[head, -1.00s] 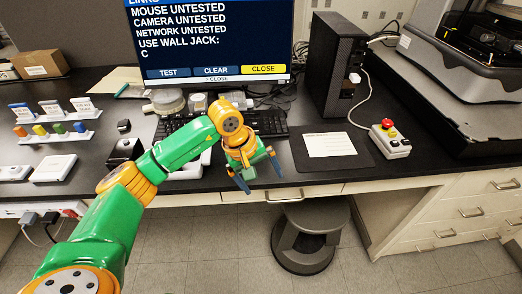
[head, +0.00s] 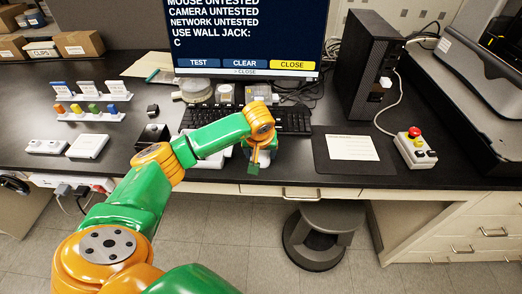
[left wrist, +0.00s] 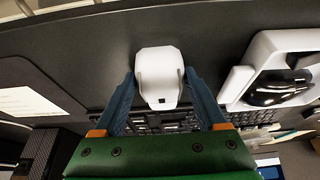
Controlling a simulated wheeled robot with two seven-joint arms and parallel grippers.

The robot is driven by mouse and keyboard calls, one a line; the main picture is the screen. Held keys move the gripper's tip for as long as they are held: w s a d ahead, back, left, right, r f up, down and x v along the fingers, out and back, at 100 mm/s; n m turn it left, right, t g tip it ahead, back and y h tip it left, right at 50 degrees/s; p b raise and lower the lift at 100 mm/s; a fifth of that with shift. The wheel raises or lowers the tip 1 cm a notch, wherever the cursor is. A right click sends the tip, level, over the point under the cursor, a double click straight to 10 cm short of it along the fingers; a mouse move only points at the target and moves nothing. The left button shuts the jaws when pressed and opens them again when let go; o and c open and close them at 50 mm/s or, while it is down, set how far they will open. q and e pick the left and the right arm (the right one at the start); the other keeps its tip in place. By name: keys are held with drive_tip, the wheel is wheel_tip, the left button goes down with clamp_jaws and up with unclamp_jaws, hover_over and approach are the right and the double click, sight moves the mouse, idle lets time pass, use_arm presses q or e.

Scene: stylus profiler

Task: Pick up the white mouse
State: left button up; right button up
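The white mouse (left wrist: 159,62) lies on the dark desk, in the middle of the left wrist view. My left gripper (left wrist: 159,82) has its two blue fingers spread, one on each side of the mouse. A narrow gap seems to show beside the mouse, so I cannot see a firm grip. In the head view my left gripper (head: 257,163) is low over the desk's front edge, before the keyboard. There its wrist largely hides the mouse and the fingertips. My right gripper is not in view.
The keyboard (head: 292,121) lies behind the gripper. A white frame with a black item (left wrist: 270,70) stands beside the mouse. To the right are a dark pad with a paper (head: 352,148), a computer tower (head: 364,65) and a red-button box (head: 415,148). A stool (head: 318,238) stands below.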

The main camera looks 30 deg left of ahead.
use_arm(q)
drive_tip(key=c, duration=0.6)
drive_tip(key=shift+w+r+b, duration=0.1)
drive_tip(key=shift+r+b, duration=0.25)
drive_tip(key=shift+b, duration=0.05)
drive_tip(key=b+v, duration=0.1)
drive_tip(key=v, duration=0.2)
drive_tip(key=shift+w+r+b, duration=0.15)
drive_tip(key=shift+r+b, duration=0.05)
drive_tip(key=shift+b, duration=0.1)
drive_tip(key=s+d+r, duration=0.2)
drive_tip(key=s+r, duration=0.1)
drive_tip(key=s+d+r, duration=0.2)
drive_tip(key=s+r, duration=0.1)
drive_tip(key=s, duration=0.1)
drive_tip(key=s+d+r, duration=0.3)
drive_tip(key=s, duration=0.1)
drive_tip(key=shift+s+r+p, duration=0.1)
drive_tip(key=shift+p, duration=0.2)
